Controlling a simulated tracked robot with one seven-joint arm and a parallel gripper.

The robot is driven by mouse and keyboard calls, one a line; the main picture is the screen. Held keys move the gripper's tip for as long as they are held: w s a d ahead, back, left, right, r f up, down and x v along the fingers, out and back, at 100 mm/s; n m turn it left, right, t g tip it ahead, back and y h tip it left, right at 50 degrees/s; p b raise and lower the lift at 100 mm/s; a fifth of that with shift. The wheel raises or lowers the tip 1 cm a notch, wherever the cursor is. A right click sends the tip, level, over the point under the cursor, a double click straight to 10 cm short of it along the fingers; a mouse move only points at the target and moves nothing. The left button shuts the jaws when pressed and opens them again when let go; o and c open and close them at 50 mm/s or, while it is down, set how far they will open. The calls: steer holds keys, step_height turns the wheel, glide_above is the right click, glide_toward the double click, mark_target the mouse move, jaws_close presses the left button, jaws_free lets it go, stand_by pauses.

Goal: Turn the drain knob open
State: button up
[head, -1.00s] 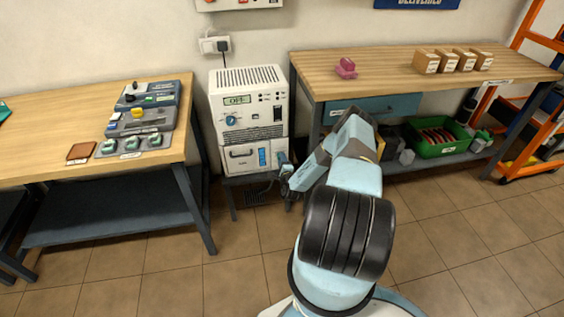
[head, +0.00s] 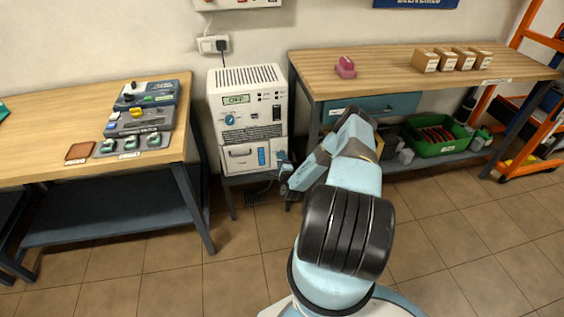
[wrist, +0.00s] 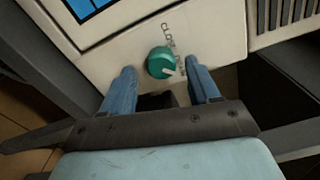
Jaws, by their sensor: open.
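The drain knob (wrist: 160,63) is a round teal knob with a pale pointer on the lower front of a white machine (head: 248,105). In the wrist view the pointer points to the lower right. Printed lettering beside the knob starts with "CLO"; the rest is hard to read. My gripper (wrist: 159,68) is open, its two blue fingers on either side of the knob with gaps showing. I cannot tell how far the tips are from the panel. In the head view my gripper (head: 284,168) is at the machine's lower right side, and the knob cannot be made out.
The machine stands on a low dark stand between a left workbench (head: 40,165) with control boxes and a right workbench (head: 390,62) with small cartons. A green crate (head: 437,149) sits on the right bench's lower shelf. The tiled floor in front is clear.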

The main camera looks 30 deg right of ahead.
steer(key=v, duration=1.3)
steer(key=shift+s, duration=0.4)
steer(key=shift+a, duration=0.1)
